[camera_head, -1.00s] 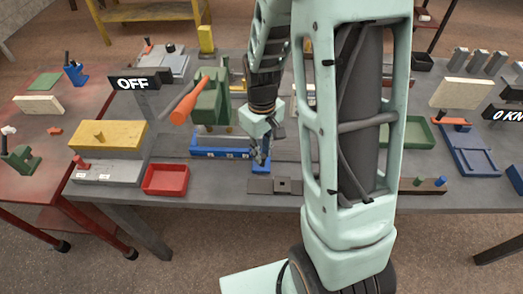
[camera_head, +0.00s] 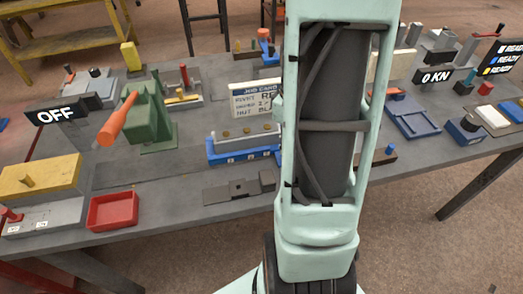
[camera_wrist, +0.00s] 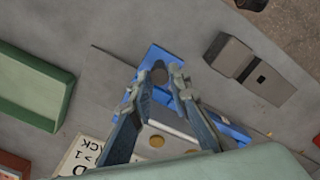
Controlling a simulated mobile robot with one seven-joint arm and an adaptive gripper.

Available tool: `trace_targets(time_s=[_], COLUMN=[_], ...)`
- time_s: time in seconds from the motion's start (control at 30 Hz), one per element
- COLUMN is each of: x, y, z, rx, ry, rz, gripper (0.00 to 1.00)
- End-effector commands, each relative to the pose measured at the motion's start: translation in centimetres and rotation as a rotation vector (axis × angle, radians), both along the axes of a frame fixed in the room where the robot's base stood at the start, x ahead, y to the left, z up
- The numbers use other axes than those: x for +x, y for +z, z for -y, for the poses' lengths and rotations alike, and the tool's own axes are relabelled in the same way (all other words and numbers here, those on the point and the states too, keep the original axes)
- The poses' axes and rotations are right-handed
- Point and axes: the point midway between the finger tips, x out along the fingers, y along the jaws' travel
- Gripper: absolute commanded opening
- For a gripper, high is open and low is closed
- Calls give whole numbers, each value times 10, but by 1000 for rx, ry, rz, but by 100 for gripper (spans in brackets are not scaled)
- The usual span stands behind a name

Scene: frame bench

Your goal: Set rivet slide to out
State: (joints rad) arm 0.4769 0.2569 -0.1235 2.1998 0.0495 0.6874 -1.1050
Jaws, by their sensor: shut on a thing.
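The rivet slide (camera_head: 214,155) is a blue rail on the bench with small label marks along its front. A pale block with several brass rivets sits behind it; its right end is hidden behind my arm in the head view. In the wrist view the blue rail (camera_wrist: 162,54) runs between and under my fingers, with the brass rivets close by. My gripper (camera_wrist: 159,78) is shut on a dark round knob (camera_wrist: 159,75) at one end of the rail. The head view does not show my gripper.
A job card sign (camera_head: 245,100) stands behind the rail. A green press (camera_head: 150,120) with an orange handle is left, a red tray (camera_head: 113,210) front left, and a dark grey slotted plate (camera_head: 217,194) in front.

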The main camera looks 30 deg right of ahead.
Motion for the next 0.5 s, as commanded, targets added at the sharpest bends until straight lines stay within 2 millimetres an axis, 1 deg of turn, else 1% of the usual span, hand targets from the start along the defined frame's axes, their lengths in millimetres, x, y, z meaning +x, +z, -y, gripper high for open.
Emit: trace_targets(time_s=[0.03,0.2,0.3,0.5], x=[-3,-12,-15,-18], y=[-2,-1,0,0], z=[12,37,47,56], rx=[-2,-2,-2,-1], ry=[-6,-3,-2,0], rz=[1,1,1,0], gripper=[0,0,0,0])
